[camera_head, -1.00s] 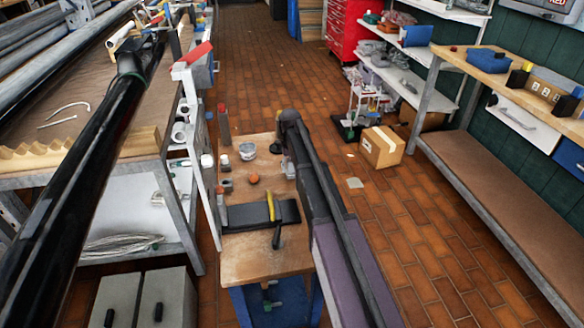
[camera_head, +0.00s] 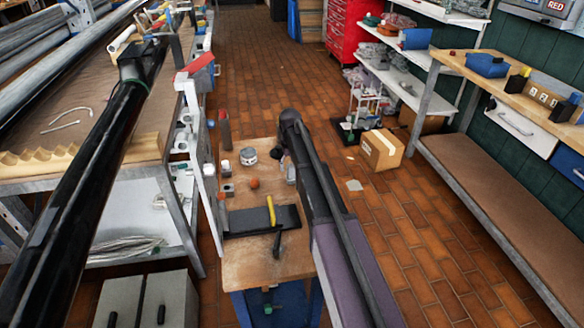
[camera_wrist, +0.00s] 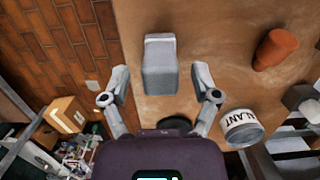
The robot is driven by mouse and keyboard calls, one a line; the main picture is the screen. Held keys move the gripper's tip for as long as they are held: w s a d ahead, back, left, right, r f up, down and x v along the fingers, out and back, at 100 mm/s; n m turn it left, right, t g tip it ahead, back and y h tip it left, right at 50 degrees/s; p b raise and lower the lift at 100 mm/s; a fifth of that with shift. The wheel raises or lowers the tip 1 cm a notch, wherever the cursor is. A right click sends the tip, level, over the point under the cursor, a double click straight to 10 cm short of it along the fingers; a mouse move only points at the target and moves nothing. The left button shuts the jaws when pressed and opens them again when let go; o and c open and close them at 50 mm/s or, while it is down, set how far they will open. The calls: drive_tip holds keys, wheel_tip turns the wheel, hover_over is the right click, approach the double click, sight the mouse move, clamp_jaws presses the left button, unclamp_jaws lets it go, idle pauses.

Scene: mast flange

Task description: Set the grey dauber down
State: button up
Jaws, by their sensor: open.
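The grey dauber (camera_wrist: 160,65) is a blocky grey piece with a narrower, paler end, on the brown worktop (camera_wrist: 225,25) in the wrist view. My gripper (camera_wrist: 160,78) is open, with one finger on each side of the dauber and a visible gap on both sides. In the head view a small grey piece (camera_head: 291,173), which looks like the dauber, shows on the small bench beside my arm's end. My fingertips are mostly hidden there by my own arm.
A white sealant tin (camera_wrist: 242,128) stands right of my gripper, and an orange-brown cylinder (camera_wrist: 277,48) lies beyond it. A black tray (camera_head: 250,220) with a yellow-handled tool (camera_head: 271,212) is nearer on the bench. A cardboard box (camera_head: 381,150) sits on the floor at right.

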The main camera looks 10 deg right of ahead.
drive_tip(key=shift+w+r+p, duration=0.2)
drive_tip(key=shift+r+p, duration=1.3)
drive_tip(key=shift+r, duration=0.1)
drive_tip(key=shift+w+r+p, duration=0.25)
drive_tip(key=shift+r+p, duration=1.25)
drive_tip(key=shift+r, duration=0.1)
drive_tip(key=shift+w+r+p, duration=0.2)
drive_tip(key=shift+r+p, duration=1.3)
drive_tip(key=shift+r, duration=0.1)
drive_tip(key=s+t, duration=0.1)
drive_tip(key=s, duration=2.9)
drive_tip(key=shift+s+a+t, duration=0.2)
drive_tip(key=shift+t, duration=0.1)
